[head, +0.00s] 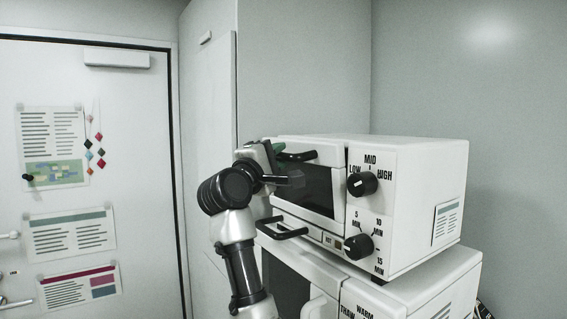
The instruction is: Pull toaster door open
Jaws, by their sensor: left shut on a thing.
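The white toaster oven (416,190) stands with its front facing left. Its dark-windowed door (318,186) looks closed, upright against the front. A black handle (300,156) runs along the top of the door. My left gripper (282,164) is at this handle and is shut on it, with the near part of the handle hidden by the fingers. My left arm comes up from below, in front of the door's left part. My right gripper is not in view.
A black lower handle (283,229) sticks out under the door, close to my left arm. Two black knobs (362,184) are on the control panel. The toaster stands on a white microwave (420,293). A white door with papers (60,235) is at left, a wall behind.

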